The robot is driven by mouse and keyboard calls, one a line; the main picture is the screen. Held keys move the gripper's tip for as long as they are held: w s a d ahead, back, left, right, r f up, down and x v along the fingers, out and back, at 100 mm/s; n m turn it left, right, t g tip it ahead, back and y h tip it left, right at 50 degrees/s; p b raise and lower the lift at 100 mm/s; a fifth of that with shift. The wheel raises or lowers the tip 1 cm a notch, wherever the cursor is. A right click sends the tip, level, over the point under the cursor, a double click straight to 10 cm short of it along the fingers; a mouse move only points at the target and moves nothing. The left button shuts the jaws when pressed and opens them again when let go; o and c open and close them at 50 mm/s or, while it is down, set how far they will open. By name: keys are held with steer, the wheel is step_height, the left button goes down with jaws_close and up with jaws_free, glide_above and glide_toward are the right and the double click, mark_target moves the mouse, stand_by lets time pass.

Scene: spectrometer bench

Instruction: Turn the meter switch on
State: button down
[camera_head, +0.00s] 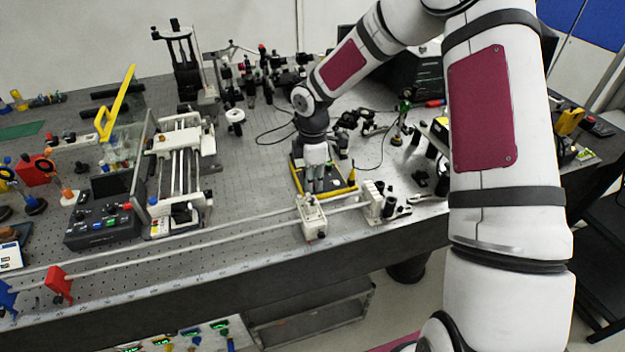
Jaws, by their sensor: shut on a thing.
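The meter (349,190), a flat dark device with yellow edges, lies on the bench in the middle of the view. My gripper (320,189) points down over the meter, with its fingertips at the meter's face. It is shut on what appears to be the meter switch. The switch itself is hidden by my fingers and too small to make out, so I cannot tell its position.
A white rail carriage (312,217) stands just in front of the meter, on long rails along the bench's front edge. A black control box (103,226) and a white linear stage (180,165) stand to the left. Optics mounts and cables crowd the back. Bare perforated bench (245,185) lies left of the meter.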

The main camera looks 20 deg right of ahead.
steer(key=m, duration=0.6)
steer(key=shift+m+b, duration=0.3)
steer(key=shift+b, duration=0.1)
steer(key=m+b, duration=0.1)
steer(key=m, duration=0.5)
steer(key=shift+m, duration=0.4)
steer(key=c, duration=1.5)
jaws_free()
steer(key=shift+c, duration=0.2)
steer(key=shift+r, duration=0.1)
step_height(320, 180, up, 12)
